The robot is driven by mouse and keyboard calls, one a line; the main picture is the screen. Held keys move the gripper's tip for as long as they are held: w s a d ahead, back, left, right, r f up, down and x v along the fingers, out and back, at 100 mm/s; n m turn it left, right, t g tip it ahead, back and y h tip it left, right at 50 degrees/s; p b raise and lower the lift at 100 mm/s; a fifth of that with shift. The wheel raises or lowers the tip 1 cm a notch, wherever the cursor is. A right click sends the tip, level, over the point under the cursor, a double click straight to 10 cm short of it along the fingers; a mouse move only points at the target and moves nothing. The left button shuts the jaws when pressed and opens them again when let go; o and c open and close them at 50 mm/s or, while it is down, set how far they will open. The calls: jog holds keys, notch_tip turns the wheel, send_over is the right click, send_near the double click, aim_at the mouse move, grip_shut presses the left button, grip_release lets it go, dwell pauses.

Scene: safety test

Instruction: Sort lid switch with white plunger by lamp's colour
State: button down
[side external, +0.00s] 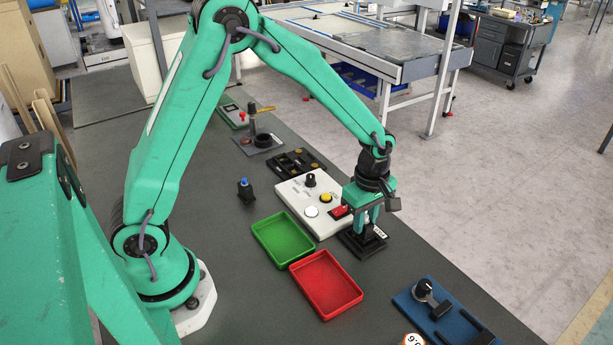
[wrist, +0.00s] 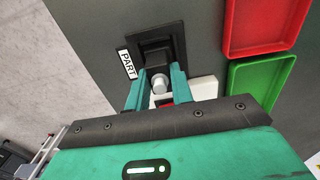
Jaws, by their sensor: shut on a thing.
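The lid switch shows its white plunger (wrist: 159,83) between my fingers in the wrist view. Its body is dark and hard to separate from the black holder (wrist: 174,30), which has a "PART" label (wrist: 126,63). In the side view my gripper (side external: 372,220) points down at the holder (side external: 350,241), shut on the switch. The white panel (side external: 287,190) beside it carries a black knob (side external: 310,180), a yellow round piece (side external: 326,198), a white round piece (side external: 311,212) and a red piece (side external: 340,212). I cannot tell which is the lamp. A green tray (side external: 283,239) and red tray (side external: 327,284) stand empty.
A blue fixture (side external: 410,303) with a black knob lies at the front right. A small blue-topped part (side external: 245,190) stands left of the panel. A black tray with several pieces (side external: 296,161) and a grey stand (side external: 259,144) lie farther back. The bench's right edge is near the holder.

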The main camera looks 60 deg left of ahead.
jog(key=shift+r, duration=2.8)
jog(key=shift+s+d+r, duration=0.1)
jog(key=shift+s+d, duration=0.25)
jog(key=shift+s, duration=0.2)
jog(key=s+d, duration=0.2)
jog(key=s, duration=0.4)
jog(key=s+d, duration=0.2)
jog(key=s, duration=0.5)
jog(key=shift+d, duration=0.25)
jog(key=shift+f, duration=2.65)
jog(key=shift+f, duration=0.95)
